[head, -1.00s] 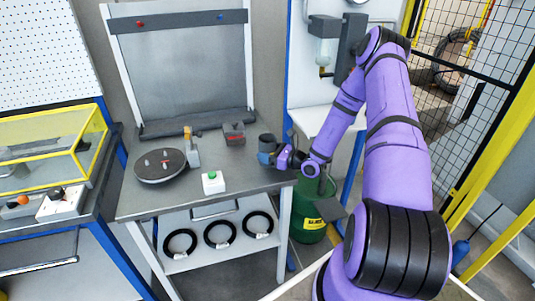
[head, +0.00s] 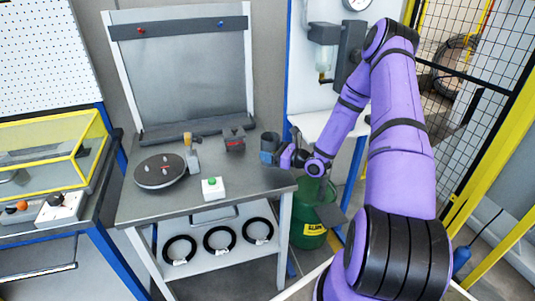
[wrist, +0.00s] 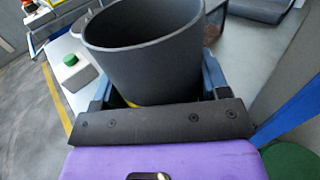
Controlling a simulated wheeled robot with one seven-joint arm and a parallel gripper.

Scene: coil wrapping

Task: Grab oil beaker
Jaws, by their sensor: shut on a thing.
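The oil beaker (head: 270,142) is a dark grey, open-topped cup at the right end of the grey workbench. My gripper (head: 268,157) comes to it from the right, and its blue fingers are shut on the beaker. In the wrist view the beaker (wrist: 145,62) stands upright between the two fingers, with its wide mouth toward the camera. The fingers (wrist: 155,85) lie along its left and right sides. Its base is mostly hidden by the gripper, and I cannot tell whether it touches the bench.
On the bench (head: 245,180) are a round black turntable (head: 160,170), a green-button box (head: 213,188), and a small dark block (head: 233,139). Black coils (head: 219,238) lie on the shelf below. A green drum (head: 308,230) stands right of the bench. An oil dispenser (head: 325,50) hangs behind.

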